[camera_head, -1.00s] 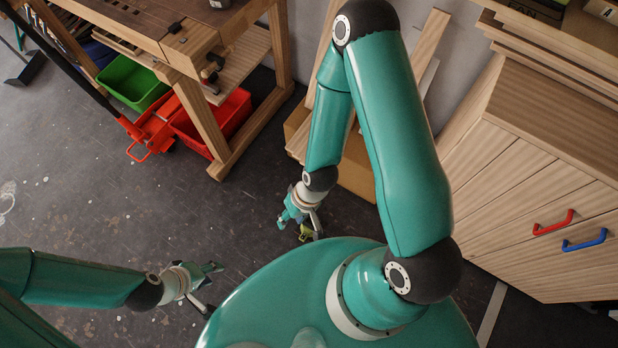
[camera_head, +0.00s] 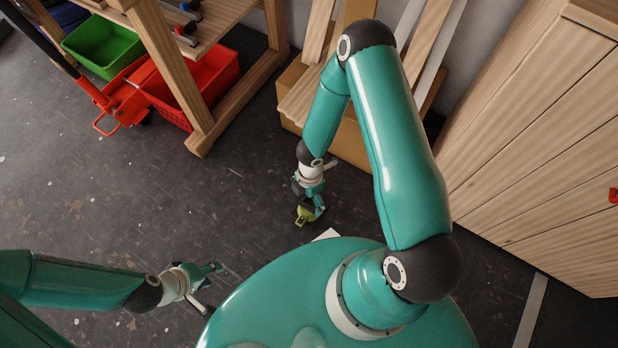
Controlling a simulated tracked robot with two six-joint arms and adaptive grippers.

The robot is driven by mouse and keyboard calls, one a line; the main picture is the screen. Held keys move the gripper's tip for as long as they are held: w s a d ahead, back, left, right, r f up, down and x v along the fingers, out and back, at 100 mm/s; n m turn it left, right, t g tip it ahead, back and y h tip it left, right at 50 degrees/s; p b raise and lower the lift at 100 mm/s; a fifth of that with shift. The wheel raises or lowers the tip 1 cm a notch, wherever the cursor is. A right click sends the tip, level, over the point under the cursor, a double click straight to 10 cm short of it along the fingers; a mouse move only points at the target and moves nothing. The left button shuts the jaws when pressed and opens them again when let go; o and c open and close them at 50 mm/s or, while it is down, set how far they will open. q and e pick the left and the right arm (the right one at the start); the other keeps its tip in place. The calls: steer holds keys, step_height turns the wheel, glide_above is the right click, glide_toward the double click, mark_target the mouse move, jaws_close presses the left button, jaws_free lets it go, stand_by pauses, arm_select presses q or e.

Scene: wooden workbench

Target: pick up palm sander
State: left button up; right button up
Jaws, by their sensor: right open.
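The palm sander appears to be the small yellow-green and dark object (camera_head: 304,216) on the dark floor, just beyond my green base. My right gripper (camera_head: 315,207) points down right at it, with its fingers close beside or around it. The gripper is open; whether its fingers touch the sander cannot be told at this size. The gripper hides part of the sander. My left gripper (camera_head: 210,288) is open and empty, low over the floor at the lower left, well away from the sander.
A cardboard box (camera_head: 352,150) with leaning planks stands behind my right arm. A wooden cabinet (camera_head: 540,130) fills the right. At the upper left, a workbench (camera_head: 195,95) has red (camera_head: 215,80) and green (camera_head: 105,45) bins beneath and a red pallet jack (camera_head: 125,100) beside it. Floor at left is clear.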

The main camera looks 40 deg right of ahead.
steer(key=w+d+f+n+b, duration=0.1)
steer(key=f+b, duration=0.1)
steer(key=f, duration=0.4)
steer(key=w+d+f+n+t+h+b, duration=0.1)
steer(key=f+b, duration=0.1)
steer(key=f, duration=0.4)
steer(key=w+d+f+n+b, duration=0.1)
steer(key=w+d+f+b, duration=0.1)
steer(key=f, duration=0.4)
steer(key=shift+n+h+b, duration=0.3)
steer(key=shift+n+b, duration=0.1)
steer(key=shift+b, duration=0.15)
steer(key=shift+f, duration=0.4)
steer(key=f+b, duration=0.2)
steer(key=f, duration=0.1)
steer(key=f+b, duration=0.1)
steer(key=f, duration=0.1)
steer(key=shift+w+a+f, duration=0.1)
steer(key=shift+w+a, duration=0.1)
steer(key=shift+a, duration=0.05)
steer(key=c, duration=1.7)
arm_select(q)
step_height(320, 180, down, 12)
arm_select(e)
steer(key=shift+c, duration=0.4)
steer(key=shift+r, duration=0.2)
